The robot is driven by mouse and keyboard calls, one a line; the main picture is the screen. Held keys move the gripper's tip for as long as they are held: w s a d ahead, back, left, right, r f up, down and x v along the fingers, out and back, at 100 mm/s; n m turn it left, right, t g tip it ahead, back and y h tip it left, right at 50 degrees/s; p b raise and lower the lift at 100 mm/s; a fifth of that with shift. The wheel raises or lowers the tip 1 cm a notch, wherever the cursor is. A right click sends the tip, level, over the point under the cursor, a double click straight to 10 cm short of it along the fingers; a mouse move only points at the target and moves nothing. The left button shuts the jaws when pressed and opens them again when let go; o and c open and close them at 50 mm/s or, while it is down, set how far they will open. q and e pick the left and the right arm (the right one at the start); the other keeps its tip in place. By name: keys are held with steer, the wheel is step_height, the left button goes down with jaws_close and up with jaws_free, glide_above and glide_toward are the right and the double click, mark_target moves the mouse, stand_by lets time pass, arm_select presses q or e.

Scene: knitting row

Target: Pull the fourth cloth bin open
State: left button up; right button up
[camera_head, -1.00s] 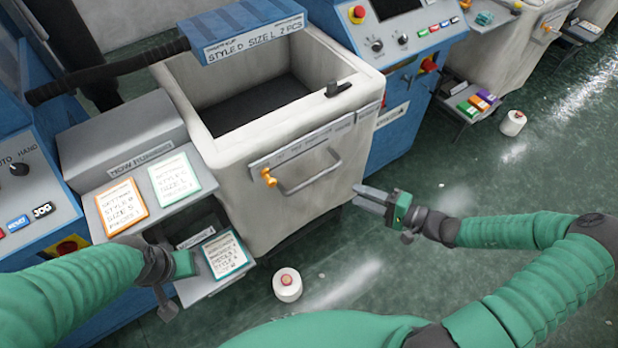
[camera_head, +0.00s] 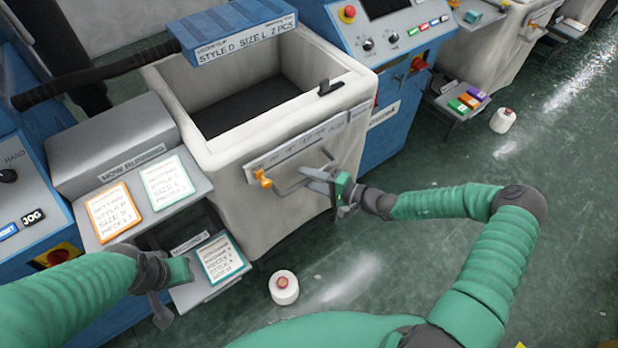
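A cream cloth bin (camera_head: 285,210) stands at the centre, its top open and its inside dark and apparently empty. Its front carries a grey bar handle (camera_head: 290,188), an orange latch knob (camera_head: 263,179) and a label strip. My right gripper (camera_head: 308,180) is at the right part of the handle, its fingers apart and pointing left. They overlap the bar in view; I cannot tell whether they touch it. My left gripper (camera_head: 178,285) is low at the left, beside the small lower shelf, away from the bin; its fingers are not clear.
A blue sign bar (camera_head: 240,32) lies across the bin's back. Card shelves (camera_head: 140,205) stand to the left and a blue control cabinet (camera_head: 385,125) to the right. A white yarn cone (camera_head: 284,290) stands on the floor in front.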

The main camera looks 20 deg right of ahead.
steer(key=shift+d+f, duration=0.1)
steer(key=shift+d, duration=0.25)
steer(key=c, duration=0.7)
steer(key=shift+a, duration=0.1)
jaws_close()
steer(key=shift+s+a+f, duration=0.1)
steer(key=shift+s+f, duration=0.05)
steer(key=shift+s, duration=0.05)
